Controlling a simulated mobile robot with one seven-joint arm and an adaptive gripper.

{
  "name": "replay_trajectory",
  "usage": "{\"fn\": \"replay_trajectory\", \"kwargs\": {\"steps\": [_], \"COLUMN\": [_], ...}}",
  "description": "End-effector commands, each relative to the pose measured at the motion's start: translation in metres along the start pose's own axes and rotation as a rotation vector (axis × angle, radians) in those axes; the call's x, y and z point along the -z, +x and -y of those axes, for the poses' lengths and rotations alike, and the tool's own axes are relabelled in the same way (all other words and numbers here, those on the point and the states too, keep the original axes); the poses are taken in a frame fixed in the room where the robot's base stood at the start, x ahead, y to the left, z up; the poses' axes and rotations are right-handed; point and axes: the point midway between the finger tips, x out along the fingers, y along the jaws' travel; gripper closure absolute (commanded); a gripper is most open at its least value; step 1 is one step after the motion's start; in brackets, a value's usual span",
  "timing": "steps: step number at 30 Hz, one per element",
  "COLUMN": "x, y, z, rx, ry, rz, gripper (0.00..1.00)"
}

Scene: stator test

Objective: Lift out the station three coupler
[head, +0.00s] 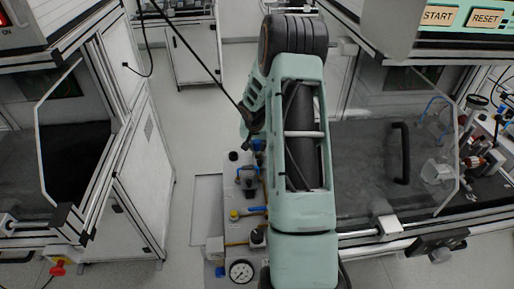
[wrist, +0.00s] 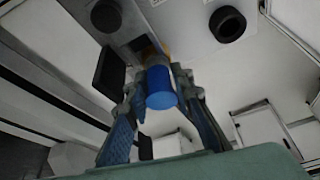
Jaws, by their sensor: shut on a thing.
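In the wrist view, a blue cylinder (wrist: 161,90) with an orange-yellow part behind its far end sits between the fingers of my gripper (wrist: 157,82). I take it for the coupler; no label shows on it. The fingers press on it from both sides. Whether its far end is free or still seated in something cannot be told. In the head view my arm covers the middle, and neither my gripper nor the coupler can be seen.
In the wrist view, a black round fitting (wrist: 227,24) and a dark rectangular block (wrist: 109,73) are close by. In the head view, a panel with valves and a gauge (head: 241,271) stands beside my arm. A clear door with a black handle (head: 401,153) is at right.

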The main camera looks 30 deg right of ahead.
Motion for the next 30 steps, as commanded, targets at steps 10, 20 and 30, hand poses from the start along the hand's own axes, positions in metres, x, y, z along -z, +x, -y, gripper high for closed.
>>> {"fn": "replay_trajectory", "kwargs": {"steps": [10, 20, 30], "x": [0.001, 0.012, -0.003], "y": [-0.001, -0.026, -0.085], "z": [0.000, 0.000, -0.008], "rx": [0.000, 0.000, 0.000], "ry": [0.000, 0.002, 0.000], "rz": [-0.001, -0.004, -0.005], "gripper": [1.00, 1.00, 1.00]}}
